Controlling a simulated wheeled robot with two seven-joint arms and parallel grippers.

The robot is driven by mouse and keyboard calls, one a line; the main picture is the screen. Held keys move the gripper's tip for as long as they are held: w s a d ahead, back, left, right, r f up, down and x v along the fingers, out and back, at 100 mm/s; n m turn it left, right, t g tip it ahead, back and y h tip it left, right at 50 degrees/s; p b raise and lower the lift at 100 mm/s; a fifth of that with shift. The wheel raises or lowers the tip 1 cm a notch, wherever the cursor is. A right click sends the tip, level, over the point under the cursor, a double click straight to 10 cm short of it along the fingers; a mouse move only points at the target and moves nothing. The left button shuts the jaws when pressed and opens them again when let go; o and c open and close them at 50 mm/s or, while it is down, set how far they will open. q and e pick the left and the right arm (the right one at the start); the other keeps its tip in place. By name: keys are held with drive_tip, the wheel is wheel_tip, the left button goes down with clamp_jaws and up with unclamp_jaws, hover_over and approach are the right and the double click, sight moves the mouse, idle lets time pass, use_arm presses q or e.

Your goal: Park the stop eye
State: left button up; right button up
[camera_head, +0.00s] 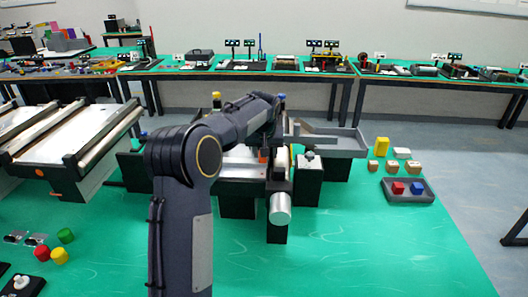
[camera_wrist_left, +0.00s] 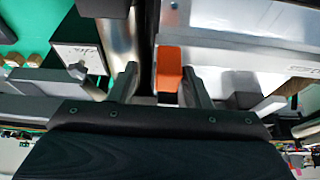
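An orange block (camera_wrist_left: 168,68), which may be the stop eye, sits at the edge of a silver conveyor in the left wrist view. It also shows as a small orange patch (camera_head: 263,156) in the head view. My left gripper (camera_wrist_left: 162,82) has its two fingers apart, one on each side of the block's near end. A gap shows between the left finger and the block; I cannot tell whether the right finger touches it. In the head view my left arm hides part of the conveyor and most of the gripper. My right gripper is not in view.
A silver roller cylinder (camera_head: 280,208) projects at the conveyor's front. A grey box with a knob (camera_head: 309,168) and a grey chute tray (camera_head: 335,145) stand to its right. A dark tray (camera_head: 408,198) holds red and blue cubes. Another conveyor (camera_head: 65,140) stands left. The front-right green mat is clear.

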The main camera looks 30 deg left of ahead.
use_arm(q)
drive_tip(key=shift+s+a, duration=0.1)
drive_tip(key=shift+a, duration=0.05)
drive_tip(key=b+v, duration=0.1)
drive_tip(key=v, duration=0.7)
idle(0.4)
